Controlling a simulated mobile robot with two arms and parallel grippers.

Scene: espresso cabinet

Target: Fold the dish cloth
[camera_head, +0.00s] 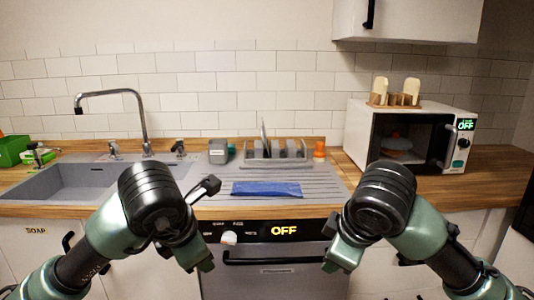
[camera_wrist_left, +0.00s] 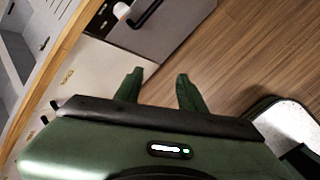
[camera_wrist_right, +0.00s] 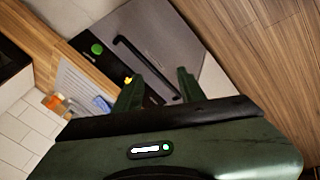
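A blue dish cloth (camera_head: 266,189) lies on the ridged grey drainboard (camera_head: 326,188), as a flat, narrow strip running left to right. A small part of the cloth shows in the right wrist view (camera_wrist_right: 101,104). My left gripper (camera_wrist_left: 159,78) is open and empty, in front of the counter and lower than the cloth. My right gripper (camera_wrist_right: 160,76) is open and empty, in front of the dishwasher side. Neither gripper touches the cloth. In the head view the arms' fingers are seen from behind.
A dish rack (camera_head: 276,158) and grey container (camera_head: 219,151) stand behind the cloth. The sink (camera_head: 95,177) and faucet (camera_head: 144,128) are left; a microwave (camera_head: 357,140) is right. The dishwasher (camera_head: 271,270) is below. The drainboard around the cloth is clear.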

